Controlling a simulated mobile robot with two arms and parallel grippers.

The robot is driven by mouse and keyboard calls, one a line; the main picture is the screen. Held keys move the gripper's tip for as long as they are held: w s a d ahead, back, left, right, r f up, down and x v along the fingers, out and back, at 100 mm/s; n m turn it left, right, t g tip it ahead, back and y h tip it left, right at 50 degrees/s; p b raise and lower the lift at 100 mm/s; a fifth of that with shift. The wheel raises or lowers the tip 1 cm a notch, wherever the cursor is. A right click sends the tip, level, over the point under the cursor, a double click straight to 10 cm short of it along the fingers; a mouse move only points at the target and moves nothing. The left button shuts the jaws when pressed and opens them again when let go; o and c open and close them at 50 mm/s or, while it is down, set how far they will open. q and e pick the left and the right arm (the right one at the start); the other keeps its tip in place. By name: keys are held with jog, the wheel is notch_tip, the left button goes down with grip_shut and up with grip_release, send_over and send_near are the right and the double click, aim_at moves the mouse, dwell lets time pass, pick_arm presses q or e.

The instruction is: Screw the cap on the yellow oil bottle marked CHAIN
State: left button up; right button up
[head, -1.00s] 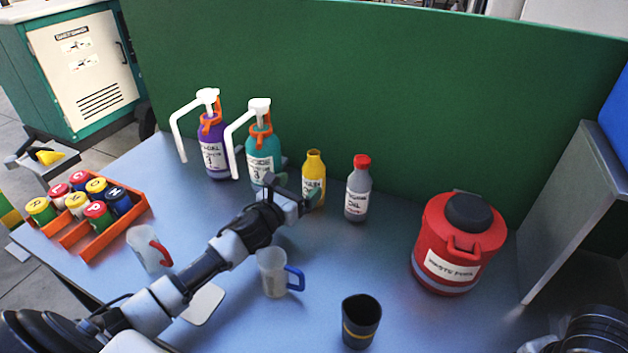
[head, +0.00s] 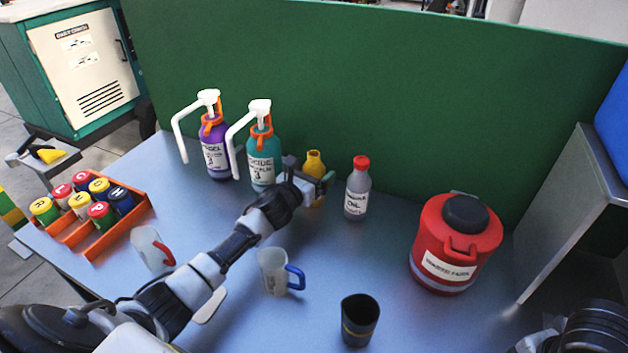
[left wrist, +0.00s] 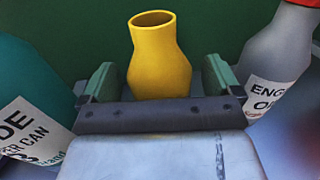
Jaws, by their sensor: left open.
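The yellow oil bottle (head: 314,163) stands upright at the back of the table, to the left of a grey bottle. In the left wrist view the yellow bottle (left wrist: 158,62) shows an open, uncapped mouth. My left gripper (head: 312,180) is open at the bottle, with its green fingers on either side of it. The left wrist view shows gaps between the bottle and both fingers (left wrist: 160,84). The bottle's lower part and label are hidden, so I cannot read its marking. I see no loose cap.
A grey bottle with a red cap (head: 357,190) stands close right. A teal pump bottle (head: 262,165) and a purple one (head: 215,155) stand left. Mugs (head: 272,272), a black cup (head: 359,320), a red waste container (head: 455,245) and an orange crate (head: 125,222) are also on the table.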

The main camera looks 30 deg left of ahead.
pick_arm(q)
jog(key=shift+w, duration=0.35)
jog(key=c, duration=1.1)
jog(key=shift+r, duration=0.1)
jog(key=shift+c, duration=0.2)
jog(key=shift+r+p, duration=0.4)
jog(key=shift+r, duration=4.5)
